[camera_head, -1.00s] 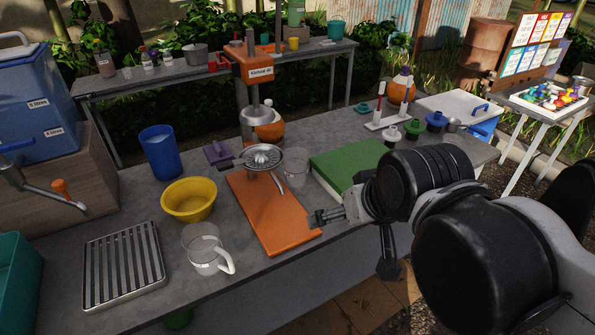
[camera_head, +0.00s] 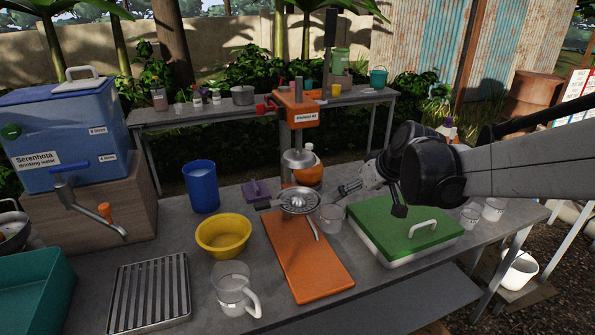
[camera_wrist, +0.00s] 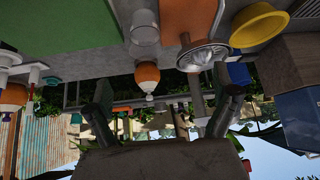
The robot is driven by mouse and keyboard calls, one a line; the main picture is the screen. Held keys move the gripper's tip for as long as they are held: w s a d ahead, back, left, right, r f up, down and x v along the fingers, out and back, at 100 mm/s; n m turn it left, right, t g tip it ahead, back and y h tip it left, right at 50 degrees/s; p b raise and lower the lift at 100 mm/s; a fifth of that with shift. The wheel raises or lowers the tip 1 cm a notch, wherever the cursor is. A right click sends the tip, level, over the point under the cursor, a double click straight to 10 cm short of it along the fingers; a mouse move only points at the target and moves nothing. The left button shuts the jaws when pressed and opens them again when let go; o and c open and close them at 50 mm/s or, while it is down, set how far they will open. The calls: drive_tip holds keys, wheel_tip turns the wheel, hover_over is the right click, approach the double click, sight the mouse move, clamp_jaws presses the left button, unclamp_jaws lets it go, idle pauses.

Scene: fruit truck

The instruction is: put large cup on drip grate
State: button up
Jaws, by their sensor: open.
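The drip grate (camera_head: 150,292) is a slatted metal tray at the front left of the grey table. It is bare. Several clear cups are in view, and I cannot tell which is the large one: a clear jug with a white handle (camera_head: 232,285) right of the grate, a clear cup (camera_head: 331,217) beside the juicer, and others right of the green board. The cup beside the juicer also shows in the wrist view (camera_wrist: 145,28). My gripper (camera_head: 347,189) is open and empty, above the table behind that cup. Its two fingers (camera_wrist: 162,108) are spread in the wrist view.
An orange board (camera_head: 305,260) with a metal juicer (camera_head: 299,201) stands mid-table. A yellow bowl (camera_head: 223,235), blue tumbler (camera_head: 201,186) and teal bin (camera_head: 35,285) are to the left. A green-lidded box (camera_head: 405,230) is at the right. A water dispenser (camera_head: 75,135) stands at the back left.

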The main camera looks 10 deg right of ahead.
drive_tip(key=n, duration=0.1)
approach(332, 214)
wheel_tip(332, 214, up, 4)
drive_tip(key=w+d, duration=0.2)
drive_tip(key=d, duration=0.1)
drive_tip(key=a+b+x, duration=0.1)
drive_tip(key=x, duration=1.2)
drive_tip(key=shift+w+a+y, duration=0.15)
drive_tip(key=shift+w+y, duration=0.15)
drive_tip(key=shift+y, duration=0.1)
drive_tip(key=shift+r, duration=0.1)
drive_tip(key=shift+c, duration=0.2)
drive_tip(key=c, duration=1.1)
drive_tip(key=shift+o, duration=0.2)
drive_tip(key=shift+r, duration=0.15)
